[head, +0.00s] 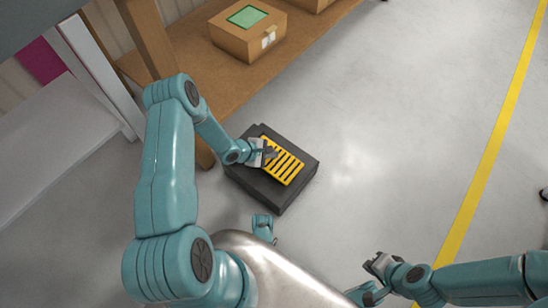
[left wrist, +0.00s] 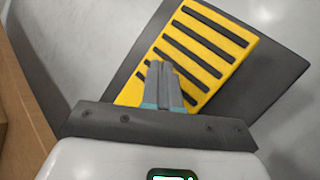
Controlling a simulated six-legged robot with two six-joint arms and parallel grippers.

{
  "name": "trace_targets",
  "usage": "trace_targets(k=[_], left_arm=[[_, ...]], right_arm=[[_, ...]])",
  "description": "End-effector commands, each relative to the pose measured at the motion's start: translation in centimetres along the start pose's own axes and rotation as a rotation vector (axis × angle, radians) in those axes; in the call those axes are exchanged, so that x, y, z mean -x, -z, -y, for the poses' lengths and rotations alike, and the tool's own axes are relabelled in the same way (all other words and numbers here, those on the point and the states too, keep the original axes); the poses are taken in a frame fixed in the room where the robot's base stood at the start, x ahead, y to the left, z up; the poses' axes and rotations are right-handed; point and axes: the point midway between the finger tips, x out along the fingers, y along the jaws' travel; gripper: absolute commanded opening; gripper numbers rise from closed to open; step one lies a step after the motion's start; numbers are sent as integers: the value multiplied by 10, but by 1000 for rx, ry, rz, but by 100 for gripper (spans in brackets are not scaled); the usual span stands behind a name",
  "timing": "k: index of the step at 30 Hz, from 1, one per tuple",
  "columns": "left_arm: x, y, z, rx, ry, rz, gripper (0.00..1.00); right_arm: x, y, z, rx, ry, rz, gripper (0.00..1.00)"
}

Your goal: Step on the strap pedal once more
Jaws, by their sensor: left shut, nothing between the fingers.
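The strap pedal (head: 289,168) is a yellow plate with black stripes, set on a dark grey base (head: 268,191) on the floor. It fills the upper middle of the left wrist view (left wrist: 208,40). My left gripper (head: 270,151) is over the pedal's left part. Its two fingers (left wrist: 163,68) are together with nothing between them, and they cover part of the striped plate. I cannot tell whether the fingertips touch the plate. My right gripper (head: 376,262) is at the lower right, away from the pedal; its finger gap is unclear.
A wooden bench or shelf (head: 205,92) with a post runs behind the pedal. A cardboard box (head: 247,31) with a green top stands on it. A yellow floor line (head: 492,148) runs at the right. The grey floor between pedal and line is clear.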

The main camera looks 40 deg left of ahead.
Motion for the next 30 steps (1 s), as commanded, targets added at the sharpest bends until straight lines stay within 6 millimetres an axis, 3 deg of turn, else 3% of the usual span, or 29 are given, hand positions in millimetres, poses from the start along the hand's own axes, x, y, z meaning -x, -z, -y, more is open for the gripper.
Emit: trace_targets(k=[13, 30], left_arm=[[32, -24, -24, 0, 0, 0, 0], [33, -24, -24, 0, 0, 0, 0]], right_arm=[[33, 2, 12, 0, 0, 0, 0], [33, 2, 12, 0, 0, 0, 0]])
